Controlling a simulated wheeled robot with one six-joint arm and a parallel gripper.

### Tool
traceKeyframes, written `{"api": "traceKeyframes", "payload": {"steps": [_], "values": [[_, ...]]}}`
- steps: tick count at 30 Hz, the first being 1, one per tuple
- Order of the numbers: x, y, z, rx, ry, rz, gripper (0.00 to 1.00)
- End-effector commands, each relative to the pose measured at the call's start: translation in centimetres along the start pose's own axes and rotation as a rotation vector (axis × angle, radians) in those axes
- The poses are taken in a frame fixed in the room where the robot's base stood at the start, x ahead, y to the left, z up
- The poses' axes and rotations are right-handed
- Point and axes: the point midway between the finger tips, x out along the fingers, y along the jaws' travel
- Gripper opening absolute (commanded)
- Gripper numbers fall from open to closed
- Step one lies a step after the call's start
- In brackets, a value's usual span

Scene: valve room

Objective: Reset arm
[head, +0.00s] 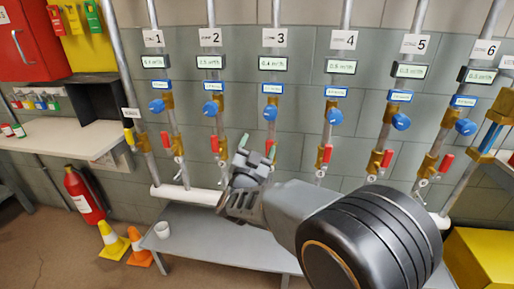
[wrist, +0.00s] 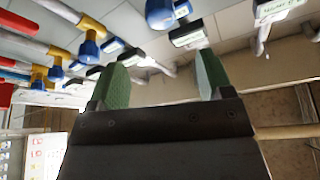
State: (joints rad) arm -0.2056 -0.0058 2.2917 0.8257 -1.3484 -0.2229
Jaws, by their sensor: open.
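My gripper (head: 256,152) is in front of the pipe wall, in the head view between the pipes numbered 2 and 3 and below their blue knobs. Its two green fingertips are apart in the wrist view (wrist: 160,82), with nothing between them. My grey and black arm reaches to it from the lower right and hides part of the wall and bench. I cannot tell the exact gap between my gripper and the pipe behind it.
Several numbered pipes carry gauges, blue knobs and red-handled valves, such as the pipe 2 knob (head: 210,108).

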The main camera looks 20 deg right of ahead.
Motion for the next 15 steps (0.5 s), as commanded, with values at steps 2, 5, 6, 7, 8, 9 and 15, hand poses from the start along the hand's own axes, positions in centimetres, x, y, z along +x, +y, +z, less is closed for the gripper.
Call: {"api": "traceKeyframes", "payload": {"steps": [2,5,6,7,8,9,15], "values": [[0.0,0.0,0.0,0.0,0.0,0.0,0.73],[0.0,0.0,0.0,0.0,0.0,0.0,0.73],[0.1,0.0,0.0,0.0,-0.001,-0.001,0.73],[0.1,-0.1,-0.1,0.001,-0.005,-0.003,0.73],[0.2,-0.2,-0.3,0.002,-0.012,-0.008,0.73],[0.4,-0.6,-0.6,0.005,-0.027,-0.019,0.73],[1.6,-4.2,-3.4,0.014,-0.265,-0.169,0.73]]}}
